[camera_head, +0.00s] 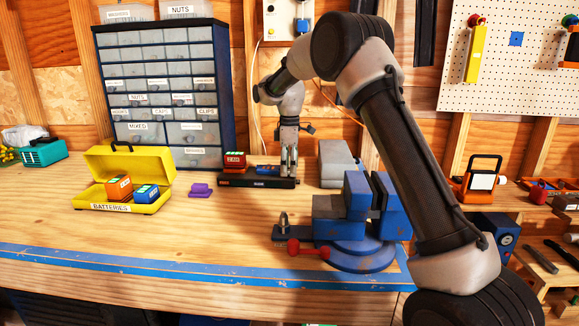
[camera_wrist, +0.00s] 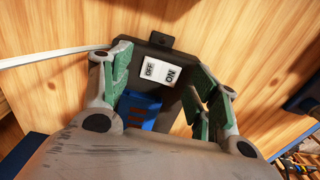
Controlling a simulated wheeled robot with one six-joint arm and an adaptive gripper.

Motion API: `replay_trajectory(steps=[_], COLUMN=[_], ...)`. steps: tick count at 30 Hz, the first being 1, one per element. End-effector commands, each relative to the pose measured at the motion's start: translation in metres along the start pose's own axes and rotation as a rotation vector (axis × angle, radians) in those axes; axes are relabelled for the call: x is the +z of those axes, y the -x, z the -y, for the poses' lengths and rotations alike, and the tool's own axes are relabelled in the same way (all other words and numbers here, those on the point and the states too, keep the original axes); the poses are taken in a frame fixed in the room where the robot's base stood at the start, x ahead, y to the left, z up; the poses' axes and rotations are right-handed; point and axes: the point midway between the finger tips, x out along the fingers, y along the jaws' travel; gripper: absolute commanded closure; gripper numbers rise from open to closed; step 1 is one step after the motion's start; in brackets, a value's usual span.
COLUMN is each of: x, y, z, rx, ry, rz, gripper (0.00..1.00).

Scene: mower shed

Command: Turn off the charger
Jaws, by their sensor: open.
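The charger (camera_head: 230,181) is a long black base on the workbench, in front of the drawer cabinet. A red battery (camera_head: 235,160) sits on its left part and a blue battery (camera_head: 267,169) right of that. In the wrist view the charger (camera_wrist: 186,92) has a white rocker switch (camera_wrist: 158,71) marked OFF and ON; I cannot tell which side is pressed. The blue battery (camera_wrist: 140,108) shows just below the switch. My gripper (camera_head: 289,168) points down over the charger's right end, open and empty. In the wrist view the switch lies between its green-padded fingers.
A blue vise (camera_head: 350,225) with a red-knobbed handle stands in front right, under my arm. A yellow battery box (camera_head: 154,164) stands open at left, and a small purple object (camera_head: 200,190) lies between.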

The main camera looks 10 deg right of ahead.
Motion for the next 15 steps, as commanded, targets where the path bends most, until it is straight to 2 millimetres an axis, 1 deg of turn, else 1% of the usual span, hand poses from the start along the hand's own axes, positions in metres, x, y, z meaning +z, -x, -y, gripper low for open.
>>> replay_trajectory(steps=[2,5,15], x=[0.000,-0.001,0.000], y=[0.003,0.015,0.088], z=[0.000,-0.001,-0.001], rx=[0.001,0.003,0.003], ry=[0.000,0.000,0.000], rz=[0.000,-0.002,-0.002], gripper=[0.39,0.39,0.39])
